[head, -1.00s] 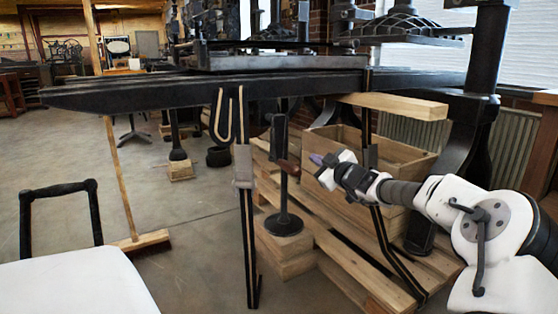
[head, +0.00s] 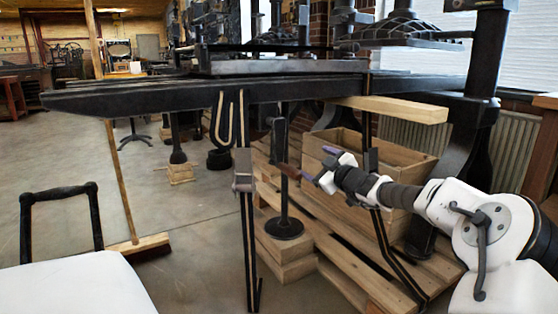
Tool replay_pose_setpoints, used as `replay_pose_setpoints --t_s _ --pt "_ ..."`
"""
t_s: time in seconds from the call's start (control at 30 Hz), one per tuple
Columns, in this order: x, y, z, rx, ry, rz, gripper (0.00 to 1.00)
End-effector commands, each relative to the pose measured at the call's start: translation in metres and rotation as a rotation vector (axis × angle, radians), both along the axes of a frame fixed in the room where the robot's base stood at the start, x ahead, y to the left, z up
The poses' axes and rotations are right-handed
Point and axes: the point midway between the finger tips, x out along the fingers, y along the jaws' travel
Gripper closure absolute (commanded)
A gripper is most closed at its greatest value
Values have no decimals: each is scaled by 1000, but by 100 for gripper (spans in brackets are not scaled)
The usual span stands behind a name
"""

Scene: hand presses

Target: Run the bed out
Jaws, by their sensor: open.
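The press bed (head: 290,67) is a flat grey slab lying on the long black rails (head: 150,97) of the hand press. Below the rails, a brown wooden handle (head: 289,171) sticks out beside a black upright leg. My gripper (head: 321,165) is just to the right of this handle, below the rails. Its two fingers are apart, pointing left toward the handle, with nothing seen between them. I cannot tell whether a fingertip touches the handle. The handle's link to the bed is hidden.
A wooden crate (head: 408,162) and pallet (head: 345,255) lie beneath the press, behind my arm. A pale board (head: 395,108) juts out above my gripper. A broom (head: 140,244) stands at left. Open concrete floor (head: 195,215) lies left of the press.

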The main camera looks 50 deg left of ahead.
Motion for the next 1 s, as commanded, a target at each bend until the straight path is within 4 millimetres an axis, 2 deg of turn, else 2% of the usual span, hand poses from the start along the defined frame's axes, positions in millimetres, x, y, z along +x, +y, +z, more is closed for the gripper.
replay_pose_setpoints --t_s 0.2,0.8,1.0 --pt "0 -16 -5 0 5 -3 18" --pt "-12 -75 -1 0 2 -3 18" --pt "-15 -88 -1 0 0 -1 18"
